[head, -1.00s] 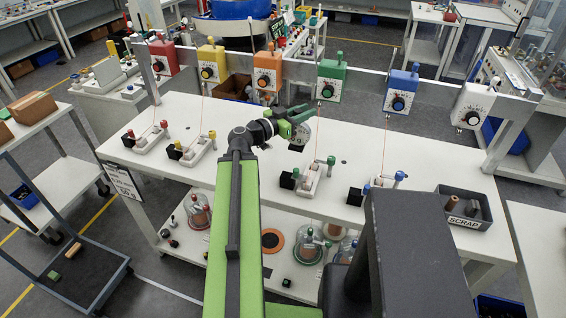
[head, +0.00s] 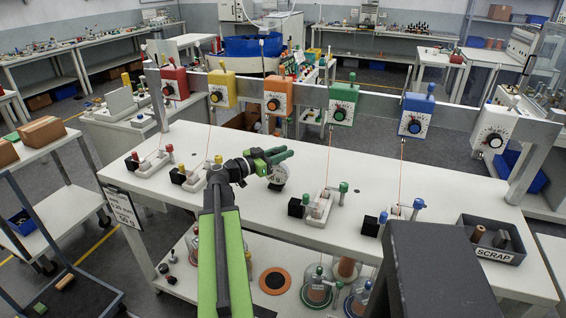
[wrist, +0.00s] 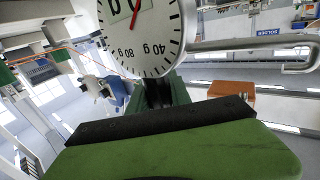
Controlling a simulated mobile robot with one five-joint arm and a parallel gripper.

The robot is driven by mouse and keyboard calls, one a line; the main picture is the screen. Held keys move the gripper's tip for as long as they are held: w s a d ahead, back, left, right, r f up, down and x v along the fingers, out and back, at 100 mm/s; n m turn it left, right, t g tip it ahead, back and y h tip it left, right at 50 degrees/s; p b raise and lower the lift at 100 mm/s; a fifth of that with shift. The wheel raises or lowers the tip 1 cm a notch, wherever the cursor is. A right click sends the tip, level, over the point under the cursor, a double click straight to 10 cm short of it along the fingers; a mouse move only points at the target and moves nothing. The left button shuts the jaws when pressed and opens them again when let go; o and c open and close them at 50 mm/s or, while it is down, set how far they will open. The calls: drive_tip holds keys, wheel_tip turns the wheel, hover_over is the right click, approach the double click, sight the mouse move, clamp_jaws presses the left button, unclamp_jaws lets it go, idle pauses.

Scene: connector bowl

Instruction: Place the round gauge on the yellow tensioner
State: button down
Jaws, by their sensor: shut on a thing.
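The round gauge (head: 278,178) is a white dial with a red needle and gram marks. It fills the top middle of the wrist view (wrist: 150,45). My gripper (head: 270,158) is shut on it and holds it over the white table, in front of the rail. The gripper's green and black parts show below the dial in the wrist view. The yellow tensioner (head: 222,91) is a box with a dark dial, mounted on the rail behind and to the left of the gauge. An orange thread runs down from it. The gauge is apart from it.
Red (head: 174,86), orange (head: 278,97), green (head: 342,103), blue (head: 415,116) and white (head: 494,130) tensioners share the rail. Threads run down to clamps on the table. A grey scrap bin (head: 490,240) stands at the table's right end.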

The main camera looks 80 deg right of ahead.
drive_tip(key=shift+f, duration=0.5)
drive_tip(key=c, duration=1.6)
unclamp_jaws()
drive_tip(key=shift+f, duration=0.15)
drive_tip(key=o, duration=0.4)
